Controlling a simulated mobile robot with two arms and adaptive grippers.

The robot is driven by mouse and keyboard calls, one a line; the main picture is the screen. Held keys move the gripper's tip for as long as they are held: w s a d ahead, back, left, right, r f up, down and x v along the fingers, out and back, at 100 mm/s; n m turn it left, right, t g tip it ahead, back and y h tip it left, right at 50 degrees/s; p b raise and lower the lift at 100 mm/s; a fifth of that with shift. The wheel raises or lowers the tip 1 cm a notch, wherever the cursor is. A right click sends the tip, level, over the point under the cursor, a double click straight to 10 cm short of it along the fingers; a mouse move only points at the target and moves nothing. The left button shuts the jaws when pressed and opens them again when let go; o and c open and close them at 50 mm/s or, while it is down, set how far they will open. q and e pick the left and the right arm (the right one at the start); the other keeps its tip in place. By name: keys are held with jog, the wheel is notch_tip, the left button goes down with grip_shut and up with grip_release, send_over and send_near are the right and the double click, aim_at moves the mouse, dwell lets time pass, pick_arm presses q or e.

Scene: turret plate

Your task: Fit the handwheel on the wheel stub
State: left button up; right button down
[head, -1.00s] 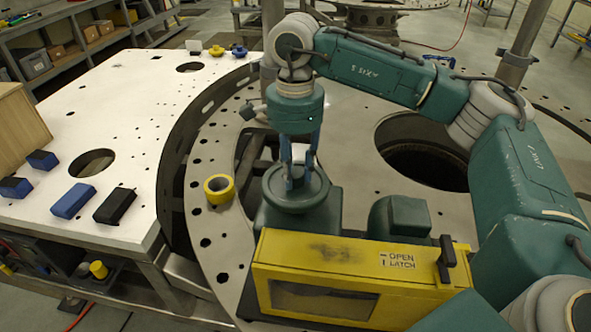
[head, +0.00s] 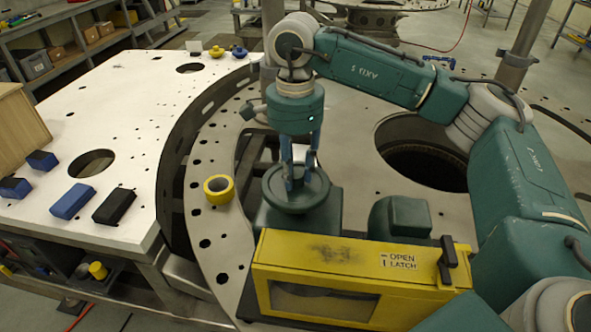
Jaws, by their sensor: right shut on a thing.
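The green handwheel (head: 276,203), a round dished disc, sits level at the top of the green housing (head: 268,222) behind the yellow box. My right gripper (head: 299,184) points straight down with its blue fingers shut on the handwheel's middle part. The wheel stub is hidden, and I cannot tell whether the wheel is seated on it or just above it. My left gripper is not in view.
A yellow box (head: 345,252) marked OPEN LATCH, with a black handle (head: 447,260), stands in front. A yellow tape roll (head: 219,189) lies on the ring plate to the left. Blue and black blocks (head: 114,206) lie on the left table. A large hole (head: 420,165) opens at right.

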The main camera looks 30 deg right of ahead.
jog(key=shift+f+b, duration=0.5)
jog(key=c, duration=1.6)
grip_release()
jog(key=shift+c, duration=0.2)
notch_tip(320, 180, up, 11)
jog(key=p, duration=0.7)
